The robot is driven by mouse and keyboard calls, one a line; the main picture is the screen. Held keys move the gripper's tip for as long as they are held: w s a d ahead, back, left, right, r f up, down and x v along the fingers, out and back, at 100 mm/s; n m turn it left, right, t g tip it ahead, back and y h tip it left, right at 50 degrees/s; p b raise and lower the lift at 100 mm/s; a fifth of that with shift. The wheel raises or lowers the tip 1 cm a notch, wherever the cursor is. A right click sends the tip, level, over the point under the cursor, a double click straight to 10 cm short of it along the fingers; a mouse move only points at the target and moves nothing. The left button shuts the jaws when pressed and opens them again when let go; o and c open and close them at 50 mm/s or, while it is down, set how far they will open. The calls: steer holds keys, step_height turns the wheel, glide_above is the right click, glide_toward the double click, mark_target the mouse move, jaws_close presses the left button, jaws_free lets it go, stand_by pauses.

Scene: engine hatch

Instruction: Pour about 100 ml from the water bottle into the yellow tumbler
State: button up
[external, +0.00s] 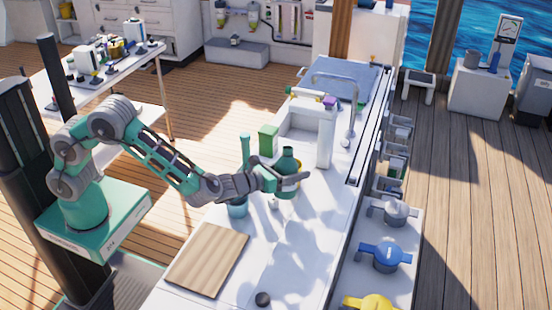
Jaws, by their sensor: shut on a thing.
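My gripper (290,180) is shut around a dark green bottle (288,159) over the white counter. The bottle looks about upright, with its neck and shoulder above the fingers. I take it for the water bottle, but no label shows. I cannot tell whether its base touches the counter. A small yellow edge (299,163) shows just behind the bottle. It may be the yellow tumbler, mostly hidden by the bottle and gripper. No water stream is visible.
A tall teal item (244,152) rises behind my wrist. A wooden board (207,258) lies at the front left. The counter's front middle is mostly clear.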

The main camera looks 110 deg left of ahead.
steer(key=shift+d+f+m+y+b, duration=0.1)
steer(key=shift+f+m+y+b, duration=0.15)
steer(key=shift+m+y+b, duration=0.35)
steer(key=shift+r+t+b, duration=0.3)
steer(key=shift+r+t, duration=0.1)
steer(key=shift+w+d, duration=0.1)
stand_by(2.0)
